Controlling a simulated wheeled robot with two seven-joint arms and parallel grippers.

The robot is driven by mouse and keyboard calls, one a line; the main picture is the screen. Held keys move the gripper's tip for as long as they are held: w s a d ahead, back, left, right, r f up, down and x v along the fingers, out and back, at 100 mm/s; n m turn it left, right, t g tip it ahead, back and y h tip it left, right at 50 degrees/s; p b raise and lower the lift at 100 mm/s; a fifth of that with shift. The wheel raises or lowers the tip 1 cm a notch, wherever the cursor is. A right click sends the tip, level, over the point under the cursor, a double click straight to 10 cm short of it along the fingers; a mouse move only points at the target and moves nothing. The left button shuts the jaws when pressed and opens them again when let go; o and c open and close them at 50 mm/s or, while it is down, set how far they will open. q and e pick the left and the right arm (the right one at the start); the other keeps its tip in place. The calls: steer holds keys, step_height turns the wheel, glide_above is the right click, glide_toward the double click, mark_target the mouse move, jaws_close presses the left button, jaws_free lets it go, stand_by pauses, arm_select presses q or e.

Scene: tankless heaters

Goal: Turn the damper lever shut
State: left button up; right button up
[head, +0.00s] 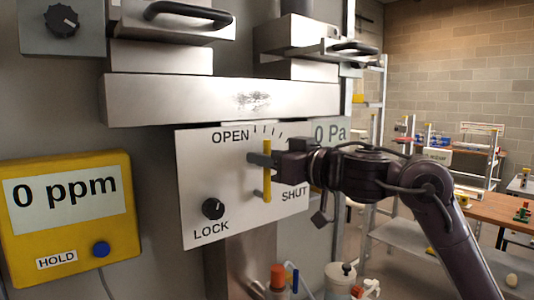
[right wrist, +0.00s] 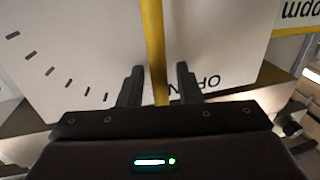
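The damper lever (head: 267,185) is a yellow bar standing upright on a white panel (head: 205,170) marked OPEN, SHUT and LOCK. Its upper end is near the tick marks beside OPEN. My right gripper (head: 258,160) is at the lever's upper part in the head view, coming from the right. In the right wrist view, the right gripper (right wrist: 159,80) is open, with one finger on each side of the yellow lever (right wrist: 154,40). A narrow gap shows between the lever and each finger. My left gripper is in neither view.
A black LOCK knob (head: 213,208) sits at the panel's lower left. A yellow meter (head: 125,215) reading 0 ppm is at left. A metal hood (head: 180,98) juts out above the panel. Pipe fittings (head: 278,278) stand below. A shelf and workbench (head: 490,208) are at right.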

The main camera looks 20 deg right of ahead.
steer(key=c, duration=0.5)
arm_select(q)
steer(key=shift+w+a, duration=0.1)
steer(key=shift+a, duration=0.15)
arm_select(e)
jaws_close()
